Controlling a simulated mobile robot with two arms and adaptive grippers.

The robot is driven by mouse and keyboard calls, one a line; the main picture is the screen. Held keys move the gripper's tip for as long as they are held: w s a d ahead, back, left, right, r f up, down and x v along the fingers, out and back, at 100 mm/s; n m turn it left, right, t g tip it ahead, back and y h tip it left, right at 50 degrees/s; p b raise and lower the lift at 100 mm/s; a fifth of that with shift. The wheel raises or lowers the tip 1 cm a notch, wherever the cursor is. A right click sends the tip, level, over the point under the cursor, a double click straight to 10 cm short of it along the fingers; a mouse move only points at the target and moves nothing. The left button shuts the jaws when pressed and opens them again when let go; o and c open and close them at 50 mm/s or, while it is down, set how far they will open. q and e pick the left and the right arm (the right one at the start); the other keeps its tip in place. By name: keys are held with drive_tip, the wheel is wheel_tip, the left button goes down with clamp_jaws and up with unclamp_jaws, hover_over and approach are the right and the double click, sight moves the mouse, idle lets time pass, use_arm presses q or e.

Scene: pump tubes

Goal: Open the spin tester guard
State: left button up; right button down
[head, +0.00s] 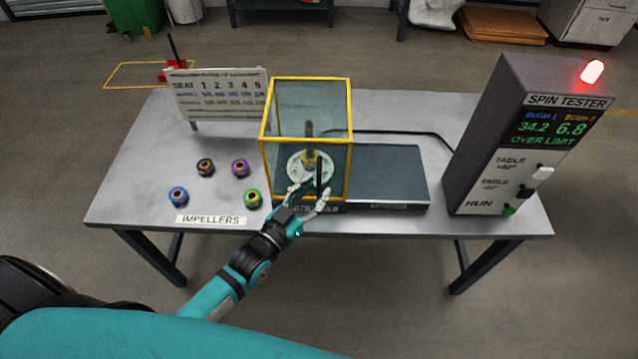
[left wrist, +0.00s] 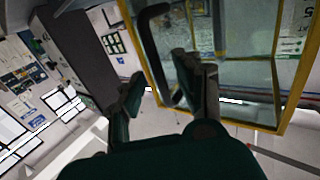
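The spin tester guard (head: 265,140) is a clear box with a yellow frame, standing closed over a spindle with a pale round disc (head: 300,165). A black upright bar handle (head: 320,172) is on its front. My left gripper (head: 311,197) is at the guard's lower front, its fingers apart on either side of the handle's lower part. In the left wrist view the black handle (left wrist: 152,55) shows between and beyond the open fingers (left wrist: 168,92), with the yellow frame (left wrist: 266,126) behind. I cannot tell whether the fingers touch it. My right gripper is not in view.
The spin tester console (head: 500,130) stands at right with a lit red lamp (head: 592,71) and "OVER LIMIT" on its screen. Several impellers (head: 240,167) lie left of the guard. A seat chart board (head: 215,95) stands behind them. The table's front left (head: 130,195) is clear.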

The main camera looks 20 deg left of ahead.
use_arm(q)
drive_tip(key=shift+x, duration=1)
clamp_jaws()
drive_tip(key=shift+f, duration=0.1)
